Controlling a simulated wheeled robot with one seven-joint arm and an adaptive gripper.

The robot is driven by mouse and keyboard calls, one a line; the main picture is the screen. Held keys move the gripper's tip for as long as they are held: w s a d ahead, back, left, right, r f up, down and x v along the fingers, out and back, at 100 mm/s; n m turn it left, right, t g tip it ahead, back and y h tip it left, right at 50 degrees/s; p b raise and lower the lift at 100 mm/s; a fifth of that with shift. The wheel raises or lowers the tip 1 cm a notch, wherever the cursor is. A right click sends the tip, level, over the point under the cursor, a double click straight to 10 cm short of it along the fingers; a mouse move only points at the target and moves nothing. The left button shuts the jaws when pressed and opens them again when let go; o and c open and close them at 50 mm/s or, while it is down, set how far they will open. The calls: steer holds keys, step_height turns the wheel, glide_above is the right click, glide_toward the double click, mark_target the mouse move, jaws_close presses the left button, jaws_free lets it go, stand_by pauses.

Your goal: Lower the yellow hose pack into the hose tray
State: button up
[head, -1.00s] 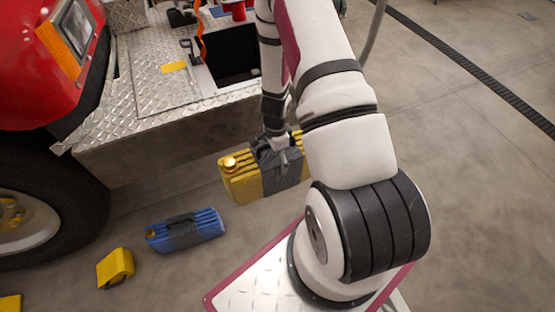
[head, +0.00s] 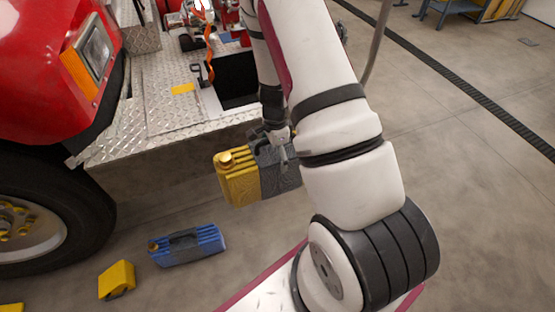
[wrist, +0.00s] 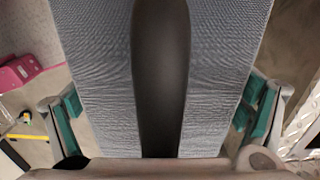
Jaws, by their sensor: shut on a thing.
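The yellow hose pack (head: 237,181) with a grey fabric middle hangs in my gripper (head: 278,147), in front of the truck's bumper deck and above the floor. In the wrist view its grey fabric (wrist: 95,80) fills the middle, with the teal pads of my gripper (wrist: 160,115) at both its sides. My gripper is shut on it. The hose tray appears to be the dark rectangular opening (head: 238,75) in the diamond-plate deck, behind and above the pack in the picture. My arm covers its right part, and its floor is too dark to see.
A blue pack (head: 187,246) and a yellow block (head: 117,280) lie on the floor. The red truck front (head: 50,90) and its wheel (head: 40,225) stand at the left. The deck (head: 150,125) holds a yellow label, an orange cord and fittings near the opening.

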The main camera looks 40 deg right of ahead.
steer(key=shift+r, duration=0.35)
step_height(320, 180, up, 11)
steer(key=p, duration=0.3)
steer(key=shift+r+p, duration=0.15)
steer(key=shift+p, duration=0.15)
steer(key=shift+r, duration=0.35)
steer(key=shift+w, duration=0.15)
